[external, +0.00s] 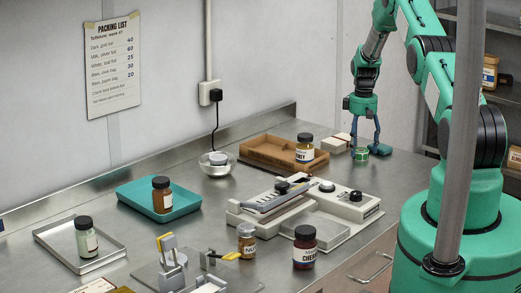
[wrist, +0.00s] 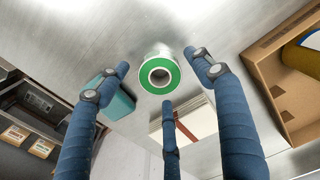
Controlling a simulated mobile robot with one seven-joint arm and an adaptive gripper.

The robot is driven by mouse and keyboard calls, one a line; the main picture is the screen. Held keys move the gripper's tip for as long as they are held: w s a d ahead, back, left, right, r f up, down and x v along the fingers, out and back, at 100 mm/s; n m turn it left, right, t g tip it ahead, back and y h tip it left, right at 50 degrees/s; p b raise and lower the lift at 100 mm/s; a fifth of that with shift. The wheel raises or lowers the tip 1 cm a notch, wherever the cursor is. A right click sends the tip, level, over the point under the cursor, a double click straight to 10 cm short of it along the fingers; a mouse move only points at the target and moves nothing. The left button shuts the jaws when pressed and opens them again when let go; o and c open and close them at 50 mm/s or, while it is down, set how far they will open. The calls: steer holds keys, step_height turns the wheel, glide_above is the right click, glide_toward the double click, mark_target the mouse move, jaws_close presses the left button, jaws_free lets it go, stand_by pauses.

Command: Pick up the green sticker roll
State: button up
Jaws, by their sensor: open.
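The green sticker roll (wrist: 159,75) lies in the wrist view on the metal counter, its round end with a dark centre hole facing the camera. My gripper (wrist: 165,88) has three blue fingers spread open around the roll, with no finger clearly touching it. In the external view the roll (external: 362,153) is on the counter at the far right end, just below my gripper (external: 366,148), whose fingers point down on both sides of it. The gripper holds nothing.
A teal block (wrist: 118,100) is close to a finger in the wrist view. A sealing machine (external: 300,205) stands nearer the front.

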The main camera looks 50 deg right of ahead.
steer(key=shift+f, duration=0.8)
steer(key=shift+c, duration=0.5)
steer(key=c, duration=1.1)
